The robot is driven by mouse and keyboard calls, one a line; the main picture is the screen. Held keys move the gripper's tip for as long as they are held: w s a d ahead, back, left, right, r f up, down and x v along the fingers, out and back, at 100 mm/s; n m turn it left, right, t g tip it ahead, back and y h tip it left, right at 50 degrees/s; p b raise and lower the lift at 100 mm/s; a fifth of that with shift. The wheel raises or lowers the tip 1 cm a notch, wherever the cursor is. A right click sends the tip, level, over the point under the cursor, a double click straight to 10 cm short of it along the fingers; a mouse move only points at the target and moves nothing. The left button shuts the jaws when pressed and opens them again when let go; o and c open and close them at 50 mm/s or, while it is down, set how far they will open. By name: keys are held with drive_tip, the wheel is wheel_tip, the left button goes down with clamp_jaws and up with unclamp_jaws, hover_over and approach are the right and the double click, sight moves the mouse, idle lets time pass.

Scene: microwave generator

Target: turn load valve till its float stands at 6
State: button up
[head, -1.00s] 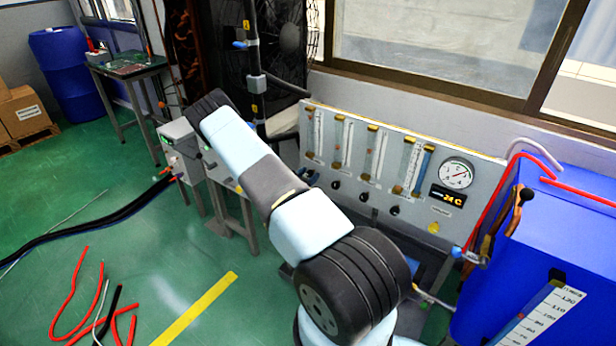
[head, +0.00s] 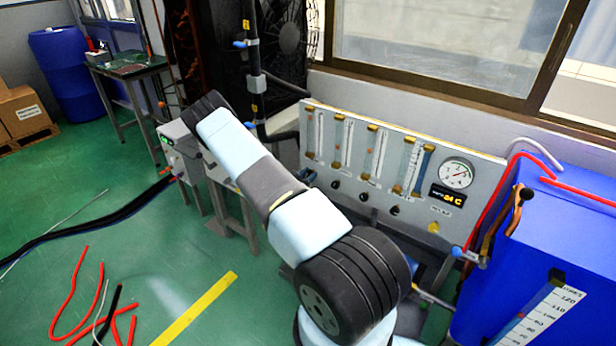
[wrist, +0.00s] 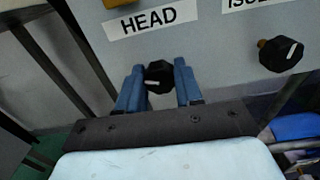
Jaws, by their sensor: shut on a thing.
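My gripper (wrist: 158,88) has its two blue fingers on either side of a black faceted knob (wrist: 158,76), shut on it. A label reading HEAD is on the panel just above this knob; no label reading load shows. In the head view the panel (head: 470,225) carries several upright float tubes (head: 375,155) with small orange floats. The scale numbers are too small to read, so I cannot tell where the load float stands.
Another black knob (wrist: 281,54) sits to the right, under a partly cut-off label starting ISOL. A round gauge (head: 456,174) and a digital display (head: 447,196) are at the panel's right. A blue tank (head: 550,240) stands right of it. Hoses lie on the green floor.

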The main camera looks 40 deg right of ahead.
drive_tip(key=o, duration=1)
drive_tip(key=shift+o, duration=0.2)
drive_tip(key=v, duration=1.3)
drive_tip(key=shift+s+a, duration=0.15)
drive_tip(key=shift+a, duration=0.2)
